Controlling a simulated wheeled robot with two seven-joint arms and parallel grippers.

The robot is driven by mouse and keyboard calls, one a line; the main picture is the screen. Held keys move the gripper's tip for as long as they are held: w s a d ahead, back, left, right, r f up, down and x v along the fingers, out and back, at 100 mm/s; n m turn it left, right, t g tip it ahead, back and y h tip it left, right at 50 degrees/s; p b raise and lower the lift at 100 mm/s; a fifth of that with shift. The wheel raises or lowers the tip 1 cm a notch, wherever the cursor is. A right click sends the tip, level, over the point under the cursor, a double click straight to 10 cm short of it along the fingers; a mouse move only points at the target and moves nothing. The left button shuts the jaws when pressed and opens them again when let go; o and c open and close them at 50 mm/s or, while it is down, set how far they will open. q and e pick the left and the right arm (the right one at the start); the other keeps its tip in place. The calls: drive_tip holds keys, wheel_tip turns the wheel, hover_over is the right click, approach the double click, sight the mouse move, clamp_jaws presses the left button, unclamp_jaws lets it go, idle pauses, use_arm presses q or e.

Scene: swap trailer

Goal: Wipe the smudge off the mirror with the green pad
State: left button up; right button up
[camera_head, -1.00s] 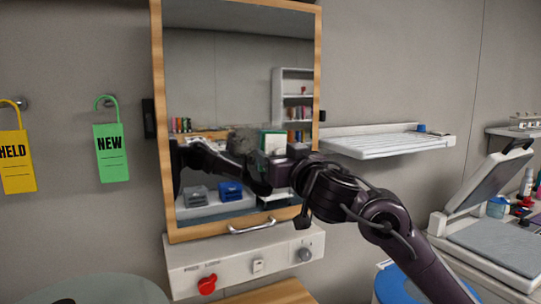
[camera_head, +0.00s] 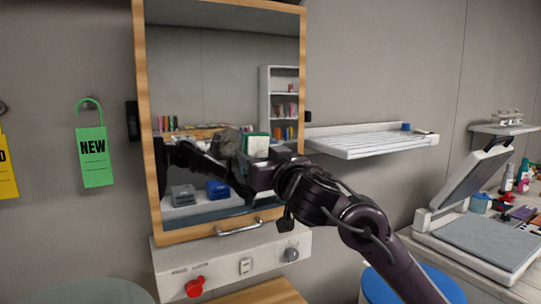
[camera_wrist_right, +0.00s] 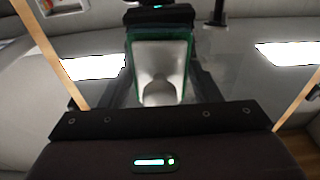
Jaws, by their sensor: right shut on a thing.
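The mirror (camera_head: 215,85) hangs on the wall in a light wood frame. A grey-brown smudge (camera_head: 229,141) shows on its glass, just left of the pad in the head view. My right gripper (camera_head: 262,168) is in front of the lower right of the mirror, shut on the green pad (camera_head: 257,145). The pad stands upright with a pale face and green edges; in the right wrist view it sits between the fingers (camera_wrist_right: 160,92) with a green rim around a pale middle (camera_wrist_right: 160,62). I cannot tell whether it touches the glass. My left gripper is not in view.
Below the mirror are a metal handle (camera_head: 240,228) and a white panel with a red knob (camera_head: 194,287). A slatted shelf (camera_head: 375,140) juts out to the right. A green NEW tag (camera_head: 95,158) hangs at left. An open grey-lidded device (camera_head: 480,240) stands at right.

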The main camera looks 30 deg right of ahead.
sight(216, 145)
drive_tip(key=shift+a, duration=2.25)
drive_tip(key=shift+s+a+b, duration=0.15)
drive_tip(key=shift+a+b, duration=0.85)
drive_tip(key=shift+a, duration=1)
drive_tip(key=shift+r+p, duration=1.15)
drive_tip(key=shift+r, duration=0.1)
drive_tip(key=shift+d+p, duration=0.5)
drive_tip(key=shift+d, duration=0.3)
drive_tip(key=shift+d+f+p, duration=0.1)
drive_tip(key=shift+d+p, duration=0.45)
drive_tip(key=shift+d, duration=0.7)
drive_tip(key=shift+d+p, duration=0.4)
drive_tip(key=shift+d, duration=0.15)
drive_tip(key=shift+d+p, duration=0.65)
drive_tip(key=shift+d, duration=0.8)
drive_tip(key=shift+w+d+p, duration=0.2)
drive_tip(key=shift+d+p, duration=0.25)
drive_tip(key=shift+d, duration=0.3)
drive_tip(key=shift+a, duration=0.85)
drive_tip(key=shift+s+a+b, duration=0.1)
drive_tip(key=shift+a+b, duration=0.4)
drive_tip(key=shift+a, duration=1.45)
drive_tip(key=shift+s+a+f+b, duration=0.15)
drive_tip(key=shift+a+b, duration=0.8)
drive_tip(key=shift+a, duration=1.05)
